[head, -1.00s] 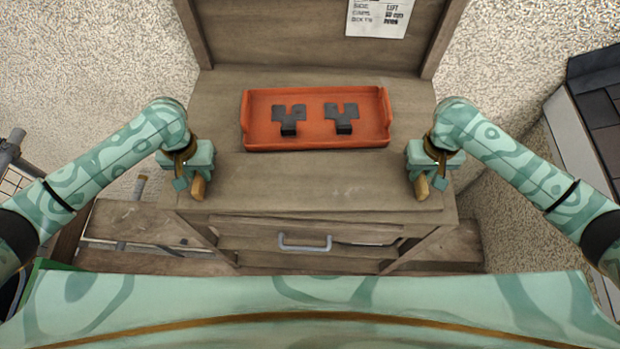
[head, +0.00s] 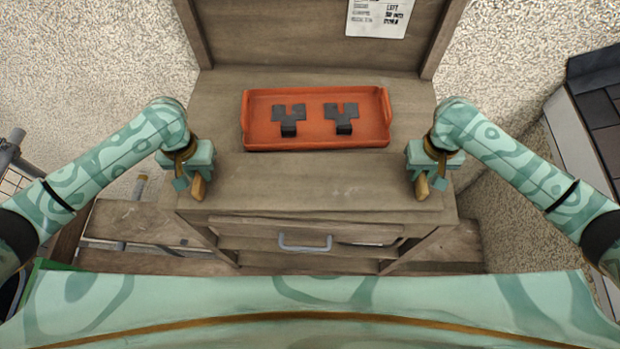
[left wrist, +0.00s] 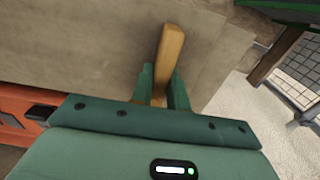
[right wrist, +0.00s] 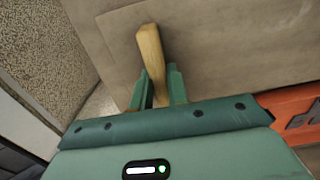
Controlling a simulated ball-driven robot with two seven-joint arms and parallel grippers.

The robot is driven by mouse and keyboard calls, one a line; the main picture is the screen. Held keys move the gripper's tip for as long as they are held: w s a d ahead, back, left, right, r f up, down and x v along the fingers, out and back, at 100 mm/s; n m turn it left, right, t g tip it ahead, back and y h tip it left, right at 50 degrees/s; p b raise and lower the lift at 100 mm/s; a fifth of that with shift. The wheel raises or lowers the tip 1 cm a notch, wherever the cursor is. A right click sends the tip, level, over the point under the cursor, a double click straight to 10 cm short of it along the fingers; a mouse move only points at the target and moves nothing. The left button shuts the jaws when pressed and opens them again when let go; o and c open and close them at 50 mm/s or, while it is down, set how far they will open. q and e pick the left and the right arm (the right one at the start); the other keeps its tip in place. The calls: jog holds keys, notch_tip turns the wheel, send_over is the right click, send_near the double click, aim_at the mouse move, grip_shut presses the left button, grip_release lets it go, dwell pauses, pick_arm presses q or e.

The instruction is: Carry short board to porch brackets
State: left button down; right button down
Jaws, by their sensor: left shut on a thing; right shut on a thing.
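My left gripper (head: 190,182) is at the left front of a wooden workbench and is shut on a tan wooden handle (left wrist: 170,48). My right gripper (head: 430,182) is at the right front and is shut on a similar tan handle (right wrist: 151,50). Each handle sticks out past the fingers; what it is fixed to is hidden or unclear. No loose short board can be made out for certain, and I cannot pick out porch brackets.
An orange tray (head: 250,128) with two dark notched pieces (head: 289,118) (head: 342,117) stands on the workbench (head: 320,185). A metal drawer pull (head: 305,243) is at its front. A tall backboard with a paper sheet (head: 379,17) rises behind. Dark roof tiles (head: 598,105) lie at the right.

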pick_arm(q)
jog(key=shift+r, duration=0.15)
pick_arm(e)
jog(key=shift+r, duration=0.15)
dwell(0.4)
